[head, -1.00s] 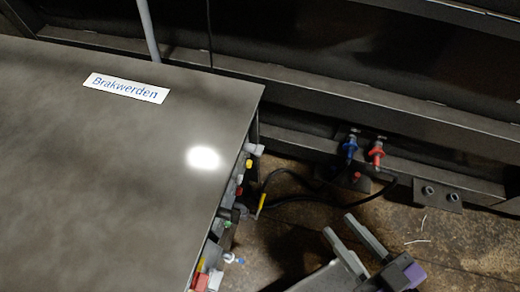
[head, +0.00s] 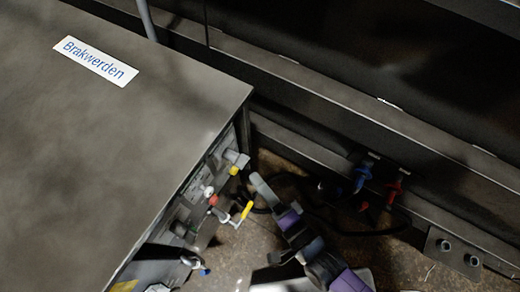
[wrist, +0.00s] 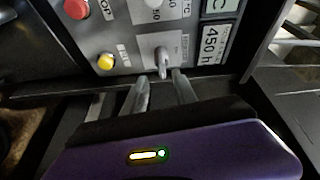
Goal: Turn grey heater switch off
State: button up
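The grey heater switch (wrist: 163,60) is a small grey lever on the grey control panel, beside a yellow button, in the wrist view. In the head view it shows as a grey part (head: 236,158) near the panel's far end. My gripper (wrist: 162,82) is open and empty. Its two fingers are apart, with the switch just beyond and between their tips. I cannot tell whether they touch it. In the head view my gripper (head: 258,184) is below and right of the switch. Only one finger shows clearly there.
A red button (wrist: 76,8), the yellow button (wrist: 106,61) and an hour meter label (wrist: 212,43) surround the switch. The machine's flat top (head: 130,130) overhangs the panel. Blue (head: 362,175) and red (head: 393,188) connectors with black hoses are at the right.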

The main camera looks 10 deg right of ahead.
aim_at(242, 161)
jog(key=shift+m, duration=0.7)
jog(key=shift+x, duration=3.9)
jog(key=shift+r, duration=0.15)
jog(key=shift+d, duration=0.1)
grip_shut()
